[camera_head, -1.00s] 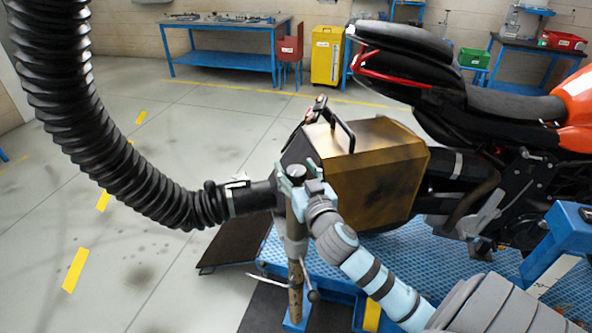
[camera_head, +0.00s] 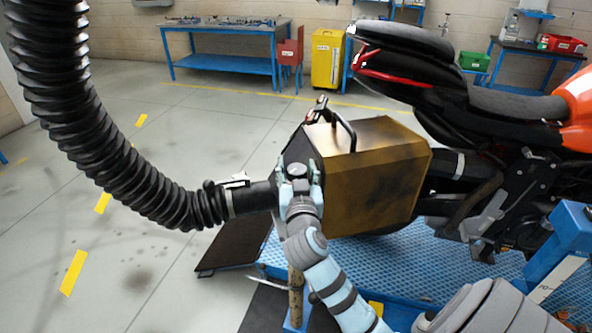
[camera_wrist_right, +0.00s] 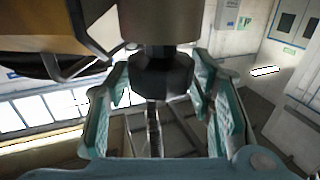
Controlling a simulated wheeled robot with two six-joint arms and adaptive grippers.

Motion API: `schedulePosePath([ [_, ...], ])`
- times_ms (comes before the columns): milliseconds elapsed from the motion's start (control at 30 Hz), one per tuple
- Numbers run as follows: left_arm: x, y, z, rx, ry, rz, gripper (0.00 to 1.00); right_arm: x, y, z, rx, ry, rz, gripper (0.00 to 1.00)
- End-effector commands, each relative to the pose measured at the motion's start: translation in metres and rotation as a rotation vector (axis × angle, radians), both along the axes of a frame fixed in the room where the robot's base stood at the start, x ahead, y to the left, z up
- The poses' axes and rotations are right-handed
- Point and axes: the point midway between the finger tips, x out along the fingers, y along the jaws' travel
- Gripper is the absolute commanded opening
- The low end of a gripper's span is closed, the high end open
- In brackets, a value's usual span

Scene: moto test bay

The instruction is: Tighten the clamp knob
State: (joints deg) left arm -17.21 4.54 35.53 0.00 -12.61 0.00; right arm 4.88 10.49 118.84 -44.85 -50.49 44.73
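The clamp knob (camera_head: 297,170) is small and black, at the hose end beside the brown metal box. It shows as a dark, faceted knob in the right wrist view (camera_wrist_right: 162,76), under a dark cylindrical part. My right gripper (camera_head: 299,178) is at the knob, with one pale teal finger on each side of it. In the wrist view the fingers (camera_wrist_right: 160,92) stand apart around the knob, with narrow gaps at its sides; I see no firm grip. My left gripper is not in view.
The brown box (camera_head: 378,180) with a black handle stands close right of the gripper. A thick black ribbed hose (camera_head: 150,185) curves in from the left. A motorcycle (camera_head: 500,110) stands on the blue lift (camera_head: 400,262). The floor at left is clear.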

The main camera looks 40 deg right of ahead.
Motion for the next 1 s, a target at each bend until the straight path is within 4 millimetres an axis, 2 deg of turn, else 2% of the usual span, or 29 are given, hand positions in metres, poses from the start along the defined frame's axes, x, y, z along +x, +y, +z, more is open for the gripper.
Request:
schedulePosePath([
  [367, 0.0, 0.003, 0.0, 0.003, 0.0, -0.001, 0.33, -0.002, 0.002, 0.0, 0.001, -0.001, 0.002, 0.63],
  [467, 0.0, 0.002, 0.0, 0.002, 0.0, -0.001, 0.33, -0.012, 0.009, -0.001, 0.004, -0.001, 0.004, 0.63],
  [700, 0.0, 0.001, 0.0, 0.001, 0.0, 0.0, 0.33, -0.054, 0.037, -0.001, 0.006, 0.0, 0.002, 0.63],
  [800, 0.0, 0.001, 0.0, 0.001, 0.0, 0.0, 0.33, -0.062, 0.042, -0.001, 0.003, 0.001, 0.001, 0.63],
  [1000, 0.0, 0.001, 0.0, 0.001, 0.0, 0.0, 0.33, -0.063, 0.042, 0.0, 0.0, -0.001, 0.001, 0.63],
])
